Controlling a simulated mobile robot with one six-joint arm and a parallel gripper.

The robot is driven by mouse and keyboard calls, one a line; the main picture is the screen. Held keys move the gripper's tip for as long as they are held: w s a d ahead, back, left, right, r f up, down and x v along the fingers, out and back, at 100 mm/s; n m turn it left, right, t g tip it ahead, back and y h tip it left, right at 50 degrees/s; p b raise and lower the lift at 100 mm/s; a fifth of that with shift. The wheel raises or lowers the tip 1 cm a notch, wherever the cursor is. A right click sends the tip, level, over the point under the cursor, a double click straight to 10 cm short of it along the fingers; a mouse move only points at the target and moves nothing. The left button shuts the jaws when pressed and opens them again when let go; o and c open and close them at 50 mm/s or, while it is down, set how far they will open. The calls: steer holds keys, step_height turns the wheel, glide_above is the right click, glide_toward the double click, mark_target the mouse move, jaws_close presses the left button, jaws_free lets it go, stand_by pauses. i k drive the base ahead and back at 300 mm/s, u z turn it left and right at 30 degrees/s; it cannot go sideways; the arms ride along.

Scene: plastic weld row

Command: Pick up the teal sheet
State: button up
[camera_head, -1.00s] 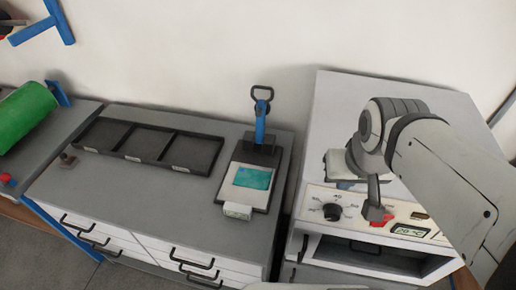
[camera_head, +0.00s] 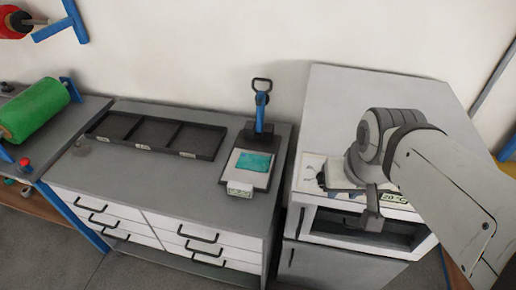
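The teal sheet (camera_head: 255,162) is a small flat piece lying on the pale plate of a small press (camera_head: 235,177). The press has an upright blue lever with a dark loop handle, and stands on the grey counter. The sheet is uncovered from above. My gripper (camera_head: 366,198) is right of the sheet and well apart from it, in front of the white oven. My own wrist hides part of it, and I cannot make out whether its fingers are apart.
A dark three-compartment tray (camera_head: 157,134) lies on the grey counter (camera_head: 160,175), left of the press, and looks empty. The white oven (camera_head: 345,95) stands at right, across a narrow gap. A green roll (camera_head: 36,110) is at far left. The counter's front is clear.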

mark_target(247, 161)
steer(key=z, duration=0.55)
steer(key=k, duration=0.1)
steer(key=u, duration=1.55)
steer(key=i, duration=0.4)
steer(key=z, duration=0.2)
